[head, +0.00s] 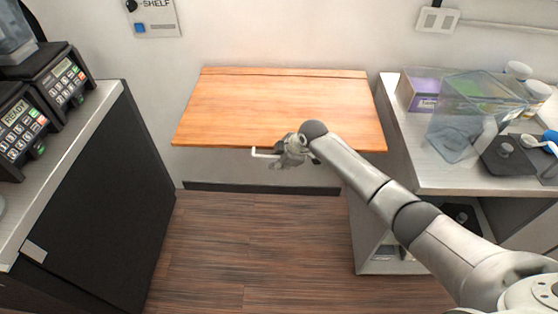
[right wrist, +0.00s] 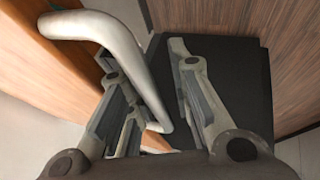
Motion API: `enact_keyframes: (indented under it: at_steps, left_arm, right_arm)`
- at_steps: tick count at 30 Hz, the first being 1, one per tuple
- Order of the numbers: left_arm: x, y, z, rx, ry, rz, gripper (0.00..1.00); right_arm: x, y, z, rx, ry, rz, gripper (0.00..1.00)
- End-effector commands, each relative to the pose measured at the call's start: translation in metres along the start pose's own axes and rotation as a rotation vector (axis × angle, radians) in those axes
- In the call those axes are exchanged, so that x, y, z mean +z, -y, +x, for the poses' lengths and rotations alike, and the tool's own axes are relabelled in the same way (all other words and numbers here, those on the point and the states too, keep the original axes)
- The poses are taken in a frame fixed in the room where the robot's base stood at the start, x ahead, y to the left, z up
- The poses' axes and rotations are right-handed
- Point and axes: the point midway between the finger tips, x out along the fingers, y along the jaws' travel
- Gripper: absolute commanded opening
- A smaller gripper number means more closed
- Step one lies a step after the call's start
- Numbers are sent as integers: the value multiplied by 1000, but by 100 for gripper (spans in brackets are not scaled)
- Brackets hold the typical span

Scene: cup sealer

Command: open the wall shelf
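The wall shelf (head: 270,105) is an orange-brown wooden board. Its rear strip is against the wall and it extends out from it, looking roughly level. A white bar handle (head: 260,153) is at its front edge. My right gripper (head: 286,158) is at this handle, just beyond the front edge. In the right wrist view, the curved handle (right wrist: 130,60) runs down between the two fingers of my right gripper (right wrist: 145,58). The fingers are apart, with a gap beside the right-hand one. My left gripper is out of view.
A counter with black keypad machines (head: 50,85) stands at the left. A counter at the right holds a clear bin (head: 465,115), a purple box (head: 418,92) and cups. The wooden floor (head: 240,235) between the counters is clear.

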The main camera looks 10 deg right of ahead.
Motion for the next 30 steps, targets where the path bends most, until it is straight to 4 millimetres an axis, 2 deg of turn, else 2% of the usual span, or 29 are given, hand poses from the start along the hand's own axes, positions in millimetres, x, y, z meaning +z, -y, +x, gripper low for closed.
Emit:
enact_keyframes:
  at_steps: [8,13,30]
  left_arm:
    - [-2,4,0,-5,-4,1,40]
    - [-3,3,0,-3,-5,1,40]
    - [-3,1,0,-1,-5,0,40]
  right_arm:
    - [1,1,0,-3,1,0,19]
    - [1,0,-11,-2,1,-2,19]
    - [0,-1,-106,0,0,-1,19]
